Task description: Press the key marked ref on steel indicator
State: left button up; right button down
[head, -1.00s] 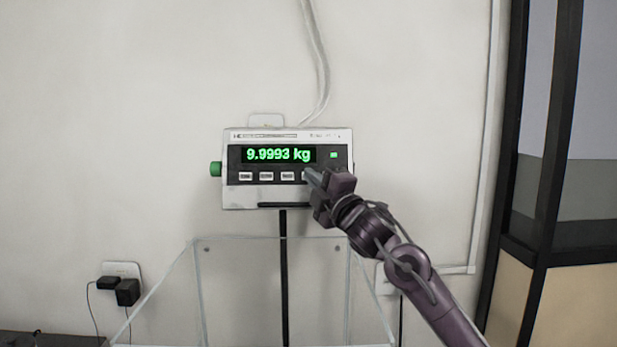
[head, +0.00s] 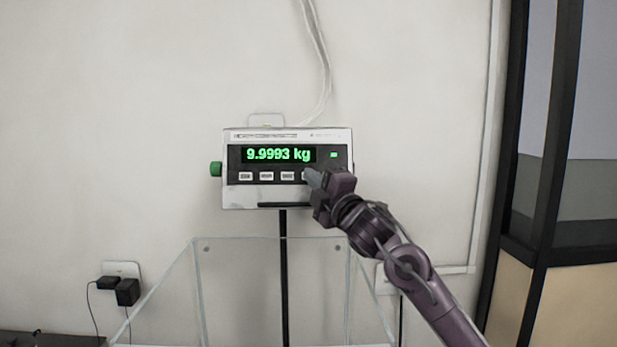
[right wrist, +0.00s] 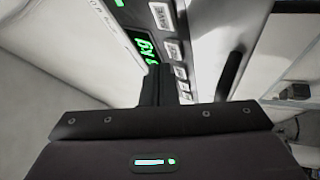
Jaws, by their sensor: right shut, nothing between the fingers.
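The steel indicator (head: 234,196) is upright on a dark post and its green display (head: 279,155) reads 9.9993 kg. In the right wrist view the shut fingers (right wrist: 153,88) point at the indicator face, beside the keys (right wrist: 171,50). My left gripper is out of view.
A clear-walled box (head: 235,290) stands below the indicator, around the post (head: 283,265). A green knob (head: 215,169) sticks out at the indicator's left side. A socket with black plugs (head: 127,291) is on the wall at left. A dark-framed panel (head: 550,180) stands at right.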

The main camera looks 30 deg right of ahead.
jog(key=shift+w+d, duration=0.1)
jog(key=shift+w, duration=0.05)
dwell(0.6)
jog(key=shift+w+d+f, duration=0.1)
jog(key=shift+w, duration=0.15)
jog(key=shift+w+d+f, duration=0.1)
jog(key=shift+w+d, duration=0.1)
jog(key=shift+w, duration=0.05)
dwell(0.9)
jog(key=shift+s+a+r, duration=0.2)
jog(key=shift+s+a, duration=0.2)
jog(key=shift+s, duration=0.25)
jog(key=shift+s+a+r+b, duration=0.25)
jog(key=shift+s+a, duration=0.15)
jog(key=shift+s, duration=0.3)
jog(key=shift+s+a+r+b, duration=0.2)
jog(key=shift+s+a, duration=0.25)
jog(key=shift+s, duration=0.2)
jog(key=shift+s+a+r+b, duration=0.25)
jog(key=shift+s+a, duration=0.15)
jog(key=shift+s, duration=0.3)
